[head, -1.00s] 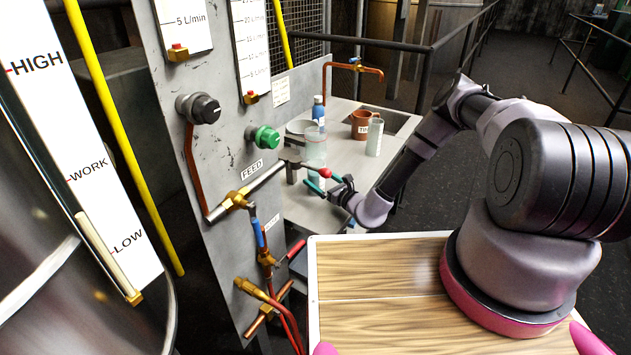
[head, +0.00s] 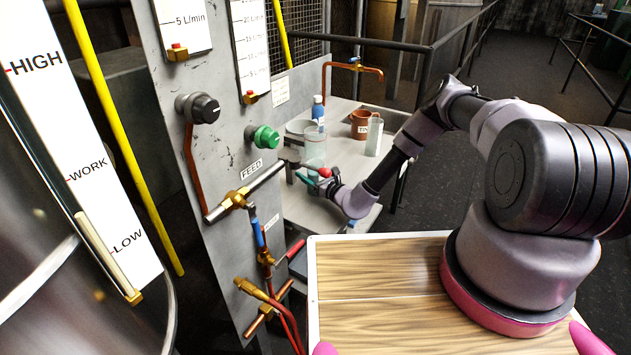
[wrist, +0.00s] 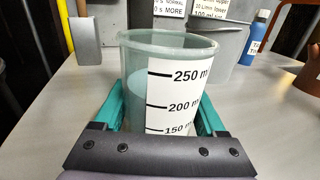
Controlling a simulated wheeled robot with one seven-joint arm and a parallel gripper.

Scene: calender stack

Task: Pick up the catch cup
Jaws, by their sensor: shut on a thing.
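The catch cup (wrist: 138,65) is a clear, upright beaker with a white scale strip marked 250, 200 and 150. In the wrist view it stands between the two teal fingers of my gripper (wrist: 165,118), which is shut on it. In the head view the cup (head: 314,150) shows beside the panel, and my gripper (head: 313,180) is at its lower part. The cup's lower end is hidden by my gripper in the wrist view. I cannot tell whether its base touches the bench.
A blue bottle (head: 318,112), a brown cup labelled TIN (head: 361,124) and a pale container (head: 374,142) stand behind on the grey bench (head: 300,212). A copper tap (head: 368,69) stands at the back.

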